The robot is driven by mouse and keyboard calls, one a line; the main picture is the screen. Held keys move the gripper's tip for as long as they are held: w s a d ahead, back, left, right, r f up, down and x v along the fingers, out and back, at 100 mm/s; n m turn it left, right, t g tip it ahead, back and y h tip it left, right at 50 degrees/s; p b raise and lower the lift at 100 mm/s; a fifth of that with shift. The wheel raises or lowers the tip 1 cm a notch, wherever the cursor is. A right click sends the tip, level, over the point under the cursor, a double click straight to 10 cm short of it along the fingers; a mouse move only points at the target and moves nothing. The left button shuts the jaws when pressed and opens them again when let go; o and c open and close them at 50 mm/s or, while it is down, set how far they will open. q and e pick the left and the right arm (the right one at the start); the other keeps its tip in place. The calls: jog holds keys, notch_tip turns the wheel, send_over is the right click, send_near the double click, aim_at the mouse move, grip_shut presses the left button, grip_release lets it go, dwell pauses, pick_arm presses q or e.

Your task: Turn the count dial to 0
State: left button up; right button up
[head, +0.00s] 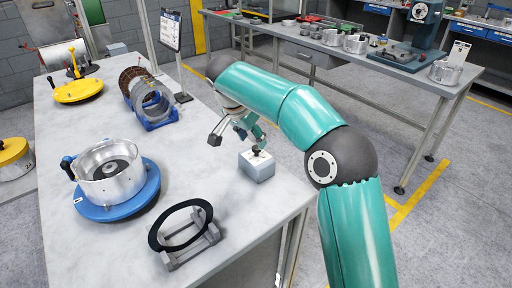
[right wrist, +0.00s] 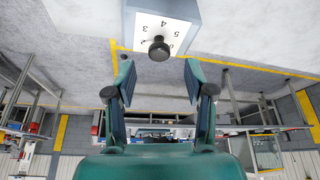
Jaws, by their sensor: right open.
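The count dial is a small grey box (head: 257,168) near the right edge of the table, with a white face and a black knob (head: 256,150) on top. Which number the knob points to cannot be told. My right gripper (head: 233,135) is open and empty just above the box; in the right wrist view its fingers (right wrist: 159,80) are apart, with the knob beyond their tips, between them. My left gripper is not in view.
A blue base with a metal housing (head: 108,170), a black ring on a grey stand (head: 180,228), a blue rack of discs (head: 150,105) and a yellow plate (head: 78,90) stand on the table. A sign (head: 171,31) stands behind. The front middle is clear.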

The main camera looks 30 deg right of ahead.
aim_at(256, 147)
jog(key=shift+x, duration=2)
